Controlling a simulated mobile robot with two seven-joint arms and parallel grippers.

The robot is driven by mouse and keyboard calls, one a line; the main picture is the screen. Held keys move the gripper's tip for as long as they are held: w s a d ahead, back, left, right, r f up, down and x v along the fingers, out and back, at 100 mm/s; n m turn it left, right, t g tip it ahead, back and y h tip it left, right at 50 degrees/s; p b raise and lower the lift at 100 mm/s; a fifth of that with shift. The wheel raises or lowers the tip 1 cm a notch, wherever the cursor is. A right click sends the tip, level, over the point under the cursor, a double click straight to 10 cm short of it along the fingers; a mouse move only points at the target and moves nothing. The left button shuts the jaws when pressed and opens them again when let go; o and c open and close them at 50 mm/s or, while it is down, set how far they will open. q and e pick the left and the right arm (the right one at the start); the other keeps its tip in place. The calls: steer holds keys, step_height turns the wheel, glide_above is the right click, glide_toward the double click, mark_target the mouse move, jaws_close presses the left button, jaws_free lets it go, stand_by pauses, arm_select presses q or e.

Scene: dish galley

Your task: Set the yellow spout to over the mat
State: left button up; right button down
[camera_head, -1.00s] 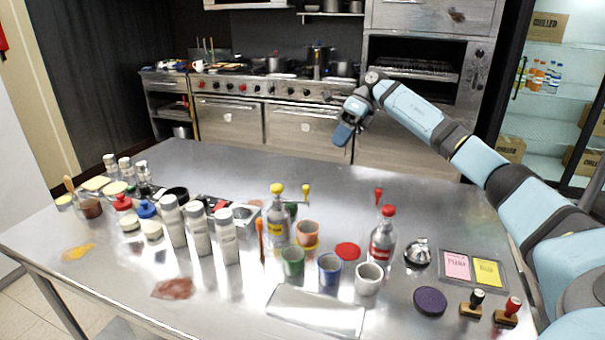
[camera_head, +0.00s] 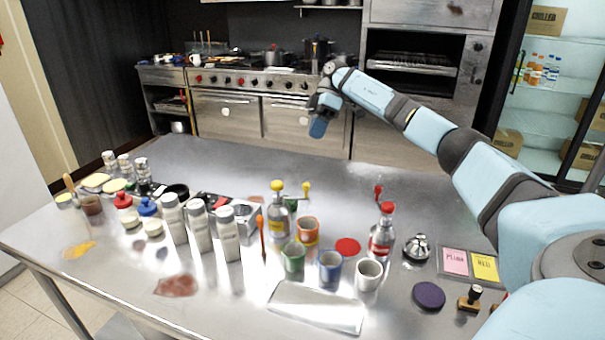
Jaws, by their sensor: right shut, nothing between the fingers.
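The yellow spout (camera_head: 306,187) is at the middle of the steel table, level with the yellow knob (camera_head: 278,186) on a bottle (camera_head: 278,220) with a yellow label. The spout points right, behind the orange cup (camera_head: 308,230). Which mat is meant I cannot tell: a flat red disc (camera_head: 347,247) lies to the right of that cup, and a purple disc (camera_head: 428,295) lies at the front right. My right gripper (camera_head: 318,128) is shut and empty, above the table's far edge, well behind the spout and apart from it. My left gripper is out of view.
Green (camera_head: 293,258), blue (camera_head: 330,268) and white (camera_head: 369,274) cups stand in front, near a pale flat plate (camera_head: 315,307). A red-capped bottle (camera_head: 383,235) is to the right. White bottles (camera_head: 199,225) crowd the left. The table's far middle is clear.

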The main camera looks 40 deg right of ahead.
arm_select(q)
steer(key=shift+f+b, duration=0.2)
steer(key=shift+b, duration=0.35)
arm_select(e)
steer(key=s+a+f, duration=0.4)
steer(key=a+f, duration=0.4)
steer(key=shift+s, duration=0.35)
steer(key=shift+a+f, duration=0.1)
